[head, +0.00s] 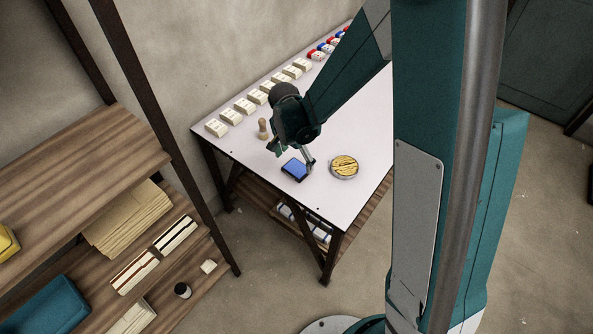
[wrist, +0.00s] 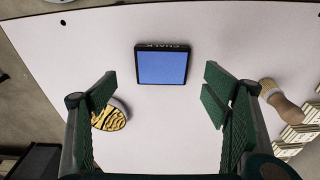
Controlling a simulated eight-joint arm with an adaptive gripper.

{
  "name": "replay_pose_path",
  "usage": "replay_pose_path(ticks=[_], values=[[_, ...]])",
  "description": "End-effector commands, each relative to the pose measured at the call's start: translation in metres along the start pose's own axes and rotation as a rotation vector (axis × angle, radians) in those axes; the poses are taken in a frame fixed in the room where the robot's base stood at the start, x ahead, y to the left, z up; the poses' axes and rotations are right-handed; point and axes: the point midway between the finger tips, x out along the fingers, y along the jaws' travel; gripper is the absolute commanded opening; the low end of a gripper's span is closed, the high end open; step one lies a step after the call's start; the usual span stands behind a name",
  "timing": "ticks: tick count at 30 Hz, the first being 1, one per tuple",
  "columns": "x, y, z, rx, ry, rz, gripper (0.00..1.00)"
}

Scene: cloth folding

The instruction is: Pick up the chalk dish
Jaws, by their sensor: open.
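A square, shallow dark-rimmed dish with a blue face, marked CHALK (wrist: 162,68), lies on the white table. In the head view the chalk dish (head: 295,169) sits just below my gripper (head: 293,155). In the wrist view my gripper (wrist: 160,95) is open and empty, with its fingers apart on either side of the picture. The dish lies centred between the fingers' lines, a little beyond their tips, and appears untouched. My gripper partly covers the dish's edge in the head view.
A round dish with yellow, dark-striped contents (head: 344,167) lies to the right of the chalk dish. Several pale blocks (head: 245,106) line the table's wall side. The near table end (head: 335,205) is clear.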

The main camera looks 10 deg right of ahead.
Motion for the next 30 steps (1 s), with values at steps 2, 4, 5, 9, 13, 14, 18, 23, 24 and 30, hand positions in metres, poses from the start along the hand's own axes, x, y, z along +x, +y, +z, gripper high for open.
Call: replay_pose_path(ticks=[2,4,5,9,13,14,18,23,24,30], values=[[0.002,0.000,0.000,0.000,0.000,0.000,0.75],[0.002,0.000,0.000,0.000,0.000,0.000,0.75],[0.002,0.000,0.000,0.000,0.000,0.000,0.75],[0.001,0.000,0.000,0.000,0.000,0.000,0.75],[0.004,0.000,0.000,0.000,0.000,0.000,0.75],[0.006,-0.001,0.000,0.000,0.000,0.000,0.75],[0.017,-0.002,0.000,0.000,0.000,0.000,0.75],[0.036,-0.004,0.000,0.000,0.000,0.000,0.75],[0.039,-0.004,0.000,0.001,0.000,0.000,0.75],[0.052,-0.004,0.000,0.001,0.000,0.000,0.75]])
